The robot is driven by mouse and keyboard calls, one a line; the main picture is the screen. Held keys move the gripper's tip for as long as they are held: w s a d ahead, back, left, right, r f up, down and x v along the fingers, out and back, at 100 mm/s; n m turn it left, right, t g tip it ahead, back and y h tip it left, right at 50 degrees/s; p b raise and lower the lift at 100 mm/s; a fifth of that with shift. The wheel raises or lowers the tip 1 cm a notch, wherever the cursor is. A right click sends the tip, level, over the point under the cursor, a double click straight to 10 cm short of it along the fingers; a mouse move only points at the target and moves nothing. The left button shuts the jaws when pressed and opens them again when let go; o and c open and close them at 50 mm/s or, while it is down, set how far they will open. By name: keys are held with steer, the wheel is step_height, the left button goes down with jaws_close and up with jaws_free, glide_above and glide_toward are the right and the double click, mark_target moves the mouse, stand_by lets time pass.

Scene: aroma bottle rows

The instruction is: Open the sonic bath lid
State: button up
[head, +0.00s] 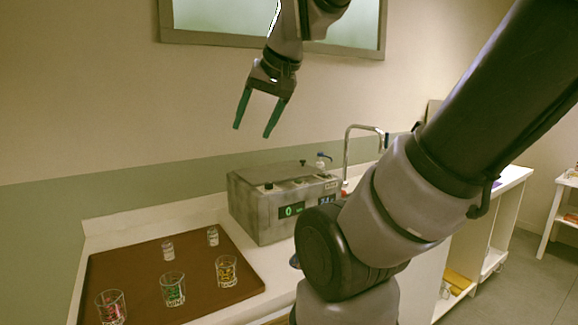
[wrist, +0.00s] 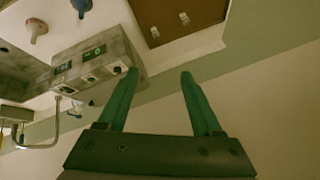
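The sonic bath (head: 270,205) is a grey box with lit green displays on its front, standing on the white counter against the wall. Its top shows a dark knob (head: 268,186) at the left and lighter panels; I cannot tell whether the lid is shut. My gripper (head: 252,131) hangs above the bath, fingers pointing down, green fingers apart and empty. In the wrist view its two fingers (wrist: 158,72) are spread with nothing between them.
A brown tray (head: 140,275) left of the bath holds several glasses with coloured labels, such as a green one (head: 173,288), and two small clear bottles. A curved tap (head: 347,150) stands behind the bath at right. My arm covers part of the counter.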

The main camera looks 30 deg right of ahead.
steer(key=w+d+r+m+g+h, duration=0.1)
steer(key=w+d, duration=0.2)
steer(key=w, duration=0.4)
steer(key=w+d+r+h, duration=0.1)
steer(key=w+d+h, duration=0.1)
steer(key=w+d, duration=0.35)
steer(key=m+g+h, duration=0.2)
steer(key=m+g, duration=0.1)
glide_above(302, 161)
steer(key=s+a, duration=0.2)
steer(key=s, duration=0.1)
step_height(302, 161, down, 14)
steer(key=r, duration=0.1)
steer(key=x, duration=1.1)
steer(key=shift+w+a, duration=0.15)
steer(key=shift+a, duration=0.15)
jaws_close()
